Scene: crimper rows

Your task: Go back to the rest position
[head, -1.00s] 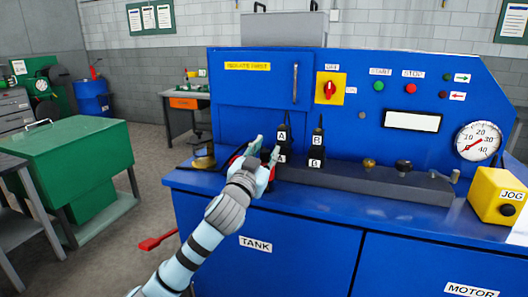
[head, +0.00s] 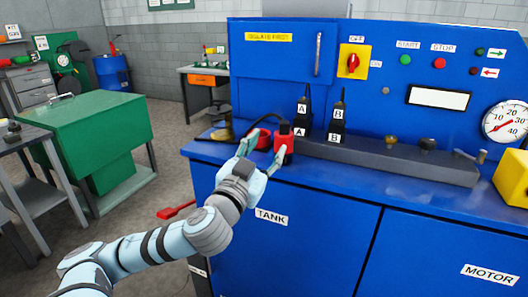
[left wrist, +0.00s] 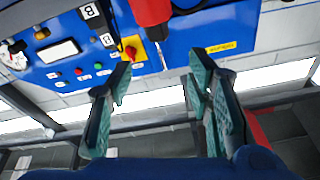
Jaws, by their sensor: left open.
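My left gripper (head: 264,160) is in the middle of the head view, at the front edge of the blue console (head: 300,225). Its fingers are apart, with no object held between them. Red parts with a black cable (head: 284,138) sit on the console top just beyond the fingertips. I cannot tell whether the fingers touch them. In the left wrist view the two green fingers (left wrist: 160,95) are spread wide, and a red cylinder (left wrist: 150,10) shows at the top edge. My right gripper is not in view.
Black levers marked A (head: 302,112) and B (head: 338,115) stand on a grey block behind the gripper. A yellow JOG box (head: 512,178) is at the right. A green cabinet (head: 85,125) and grey table (head: 35,155) stand left. A red-handled object (head: 176,210) is low beside the console.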

